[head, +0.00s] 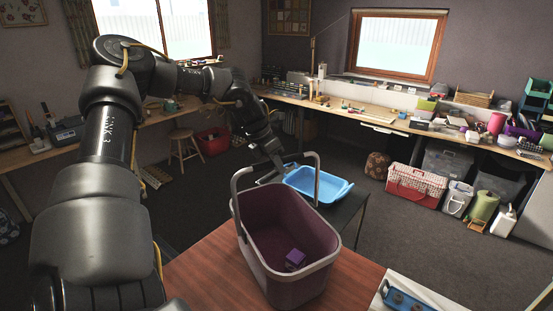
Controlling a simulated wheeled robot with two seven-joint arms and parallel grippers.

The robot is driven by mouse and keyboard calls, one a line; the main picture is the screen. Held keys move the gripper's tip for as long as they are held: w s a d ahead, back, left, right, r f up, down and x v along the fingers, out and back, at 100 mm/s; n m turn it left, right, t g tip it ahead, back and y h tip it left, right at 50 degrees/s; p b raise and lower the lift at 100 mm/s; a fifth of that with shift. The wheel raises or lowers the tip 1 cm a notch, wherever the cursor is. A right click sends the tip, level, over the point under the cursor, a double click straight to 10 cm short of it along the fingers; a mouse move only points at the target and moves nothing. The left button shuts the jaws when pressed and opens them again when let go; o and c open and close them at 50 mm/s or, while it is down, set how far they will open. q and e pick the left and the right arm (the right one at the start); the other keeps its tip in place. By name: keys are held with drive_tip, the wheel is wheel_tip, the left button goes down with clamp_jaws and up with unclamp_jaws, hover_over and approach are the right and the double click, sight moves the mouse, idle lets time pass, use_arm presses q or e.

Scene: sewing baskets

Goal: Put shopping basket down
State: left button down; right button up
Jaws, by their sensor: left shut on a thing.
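The shopping basket (285,223) is dull purple with a lighter rim and a raised handle. It appears upright over the front part of the reddish-brown table, and I cannot tell whether its bottom touches the wood. A small purple block (295,260) lies inside it. My left arm reaches over from the left, and my left gripper (284,170) is shut on the basket's handle at its top. The fingertips are small and partly hidden in this view. My right gripper is out of view.
The reddish-brown table (208,268) has bare wood left of the basket. A blue tray (335,188) sits on a dark table behind it. A white-edged tray with blue items (408,299) is at the lower right. Carpet (430,240) is clear to the right.

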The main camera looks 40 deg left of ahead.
use_arm(q)
drive_tip(key=c, duration=1.3)
unclamp_jaws()
drive_tip(key=shift+d, duration=0.1)
drive_tip(key=b+v, duration=0.2)
drive_tip(key=v, duration=0.8)
drive_tip(key=shift+r+b, duration=0.3)
drive_tip(key=shift+r, duration=0.1)
drive_tip(key=shift+s+a+r, duration=0.3)
drive_tip(key=shift+a+r, duration=0.05)
drive_tip(key=shift+r, duration=0.2)
